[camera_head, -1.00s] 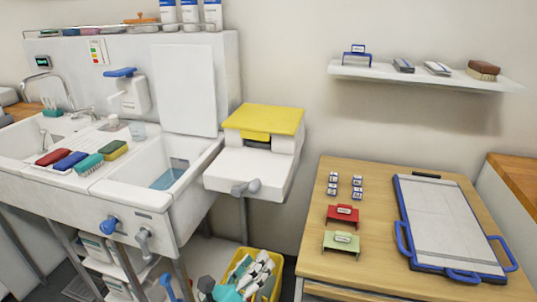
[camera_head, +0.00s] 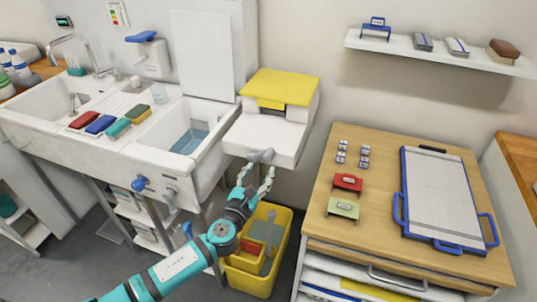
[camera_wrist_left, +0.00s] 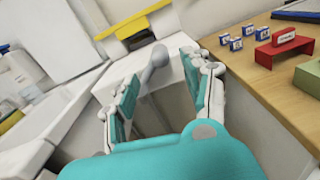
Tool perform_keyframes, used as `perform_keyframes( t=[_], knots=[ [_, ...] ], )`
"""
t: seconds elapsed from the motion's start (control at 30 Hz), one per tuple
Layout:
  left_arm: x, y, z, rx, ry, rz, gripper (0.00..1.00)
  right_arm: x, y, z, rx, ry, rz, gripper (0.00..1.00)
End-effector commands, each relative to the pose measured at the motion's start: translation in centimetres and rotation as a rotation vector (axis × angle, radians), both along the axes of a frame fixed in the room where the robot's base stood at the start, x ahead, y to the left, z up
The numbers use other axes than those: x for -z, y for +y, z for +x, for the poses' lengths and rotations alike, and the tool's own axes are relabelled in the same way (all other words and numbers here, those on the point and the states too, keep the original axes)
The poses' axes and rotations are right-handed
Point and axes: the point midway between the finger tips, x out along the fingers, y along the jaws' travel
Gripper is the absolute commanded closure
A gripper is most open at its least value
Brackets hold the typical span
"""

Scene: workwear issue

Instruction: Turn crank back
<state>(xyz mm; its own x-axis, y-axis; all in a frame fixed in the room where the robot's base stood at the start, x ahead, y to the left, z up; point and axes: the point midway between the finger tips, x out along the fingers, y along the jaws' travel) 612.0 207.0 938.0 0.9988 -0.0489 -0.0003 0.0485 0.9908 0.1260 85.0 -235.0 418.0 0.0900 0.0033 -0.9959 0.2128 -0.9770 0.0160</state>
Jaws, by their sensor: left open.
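The grey crank (camera_head: 262,156) sits on the front of a white unit with a yellow lid (camera_head: 283,86). In the left wrist view the crank (camera_wrist_left: 154,66) shows as a rounded grey handle reaching out from the unit's front. My left gripper (camera_head: 257,176) is open, just below and in front of the crank. In the wrist view its two teal-padded fingers (camera_wrist_left: 162,72) stand apart on either side of the crank's line of sight. I cannot tell whether they touch it. My right gripper is not in view.
A double sink (camera_head: 150,150) with several coloured brushes stands left, with a blue knob (camera_head: 140,183) and a grey handle below. A yellow bin (camera_head: 250,284) is under the arm. A wooden table (camera_head: 385,185) with red and green holders stands close on the right.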

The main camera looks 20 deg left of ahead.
Motion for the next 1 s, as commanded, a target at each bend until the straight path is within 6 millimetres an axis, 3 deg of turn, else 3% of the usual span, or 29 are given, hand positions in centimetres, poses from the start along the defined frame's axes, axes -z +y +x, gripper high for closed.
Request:
perform_keyframes(
  t=[0.2, 0.4, 0.83, 1.0],
  knots=[
    [-0.1, -0.3, 4.7, -0.001, -0.002, -0.001, 0.51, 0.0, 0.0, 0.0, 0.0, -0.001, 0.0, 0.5],
    [0.0, -0.4, 7.2, 0.0, -0.001, -0.002, 0.51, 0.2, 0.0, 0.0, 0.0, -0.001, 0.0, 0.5],
    [0.0, -0.4, 8.1, 0.001, 0.0, -0.002, 0.52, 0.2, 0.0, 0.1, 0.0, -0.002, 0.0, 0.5],
    [0.0, -0.4, 8.1, 0.001, 0.0, -0.001, 0.74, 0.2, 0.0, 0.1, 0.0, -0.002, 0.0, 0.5]
  ],
)
